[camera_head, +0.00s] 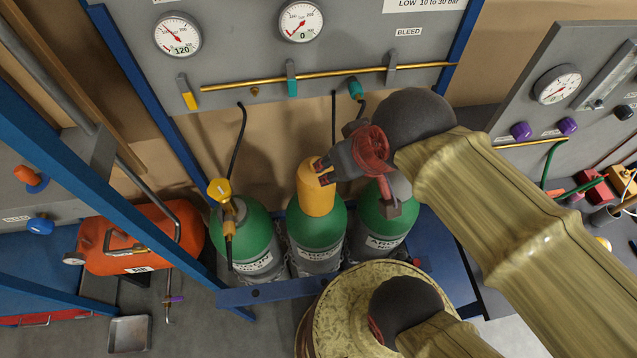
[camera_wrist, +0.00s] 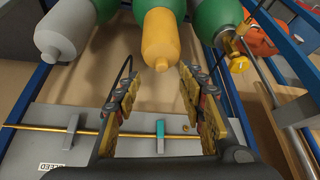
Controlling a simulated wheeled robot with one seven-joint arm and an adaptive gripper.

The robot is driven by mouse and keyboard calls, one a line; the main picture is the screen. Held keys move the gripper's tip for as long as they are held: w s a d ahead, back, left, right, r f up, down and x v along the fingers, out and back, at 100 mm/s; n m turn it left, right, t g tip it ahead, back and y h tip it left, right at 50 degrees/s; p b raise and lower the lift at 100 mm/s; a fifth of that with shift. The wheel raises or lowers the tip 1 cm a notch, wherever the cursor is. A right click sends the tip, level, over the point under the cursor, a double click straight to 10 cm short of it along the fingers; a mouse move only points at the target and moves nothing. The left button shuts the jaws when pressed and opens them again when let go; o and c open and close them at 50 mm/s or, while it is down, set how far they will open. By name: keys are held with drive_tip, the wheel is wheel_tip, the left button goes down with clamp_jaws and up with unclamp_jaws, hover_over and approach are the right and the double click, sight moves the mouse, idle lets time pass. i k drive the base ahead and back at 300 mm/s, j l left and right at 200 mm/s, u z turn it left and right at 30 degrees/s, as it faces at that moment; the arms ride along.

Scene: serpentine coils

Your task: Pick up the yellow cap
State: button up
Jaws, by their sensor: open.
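The yellow cap (camera_head: 316,196) sits upright on top of the middle green cylinder (camera_head: 317,232). In the wrist view the cap (camera_wrist: 161,38) appears at top centre, its rounded tip toward my fingers. My gripper (camera_head: 324,170) is by the upper right side of the cap in the head view and overlaps part of it. In the wrist view my gripper (camera_wrist: 160,88) is open and empty, with one finger on either side below the cap's tip. Whether a finger touches the cap I cannot tell.
A cylinder with a yellow valve (camera_head: 220,190) stands left of the cap. Another green cylinder (camera_head: 383,222) stands right, with a grey cap (camera_wrist: 60,38) in the wrist view. A gauge panel (camera_head: 240,70) with a brass pipe (camera_head: 320,76) is behind. A blue rack (camera_head: 262,294) runs in front.

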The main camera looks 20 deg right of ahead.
sight(315, 200)
drive_tip(key=j+z, duration=0.15)
drive_tip(key=z, duration=0.25)
drive_tip(key=j+z, duration=0.15)
drive_tip(key=z, duration=0.25)
drive_tip(key=k+j+z, duration=0.1)
drive_tip(key=z, duration=0.25)
drive_tip(key=k+j+z, duration=0.1)
drive_tip(key=z, duration=0.3)
